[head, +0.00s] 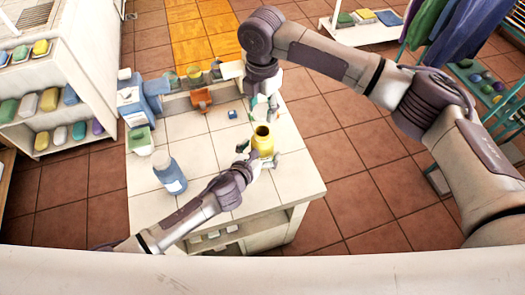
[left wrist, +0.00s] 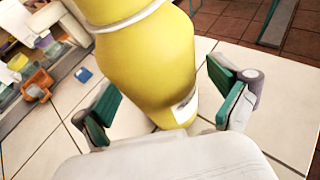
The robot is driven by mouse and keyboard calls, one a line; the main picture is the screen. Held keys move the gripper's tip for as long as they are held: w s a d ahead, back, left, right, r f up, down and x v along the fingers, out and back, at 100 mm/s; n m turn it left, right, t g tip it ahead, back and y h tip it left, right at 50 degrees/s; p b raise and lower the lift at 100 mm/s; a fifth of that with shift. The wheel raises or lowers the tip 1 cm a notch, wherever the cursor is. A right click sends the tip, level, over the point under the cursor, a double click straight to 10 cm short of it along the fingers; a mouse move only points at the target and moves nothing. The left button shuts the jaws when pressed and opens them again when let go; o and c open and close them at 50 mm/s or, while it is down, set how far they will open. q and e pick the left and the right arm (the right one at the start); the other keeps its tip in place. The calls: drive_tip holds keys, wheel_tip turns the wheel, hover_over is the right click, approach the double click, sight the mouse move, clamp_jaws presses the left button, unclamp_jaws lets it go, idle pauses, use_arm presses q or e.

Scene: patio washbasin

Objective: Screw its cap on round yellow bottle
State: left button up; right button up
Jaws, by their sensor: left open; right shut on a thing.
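The round yellow bottle (head: 263,141) stands upright near the right side of the tiled counter, its dark mouth uncovered. My left gripper (head: 257,160) is open low around it, and the left wrist view shows the bottle (left wrist: 150,60) between the spread teal-padded fingers (left wrist: 168,110). There is a visible gap between the finger pads and the bottle. My right gripper (head: 263,104) points down just above and behind the bottle. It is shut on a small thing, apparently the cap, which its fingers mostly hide.
A blue bottle (head: 170,176) stands at the counter's front left. A green sponge on a white holder (head: 139,138) is at its left edge. A small blue block (head: 232,115) and an orange item (head: 200,98) lie toward the back. The counter's middle is mostly clear.

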sight(262, 127)
use_arm(q)
drive_tip(key=shift+w+d+f, duration=0.15)
drive_tip(key=shift+w, duration=0.1)
drive_tip(key=c, duration=1.8)
use_arm(e)
drive_tip(key=shift+f, duration=2.5)
drive_tip(key=shift+f, duration=0.9)
drive_tip(key=shift+f, duration=0.5)
use_arm(q)
clamp_jaws()
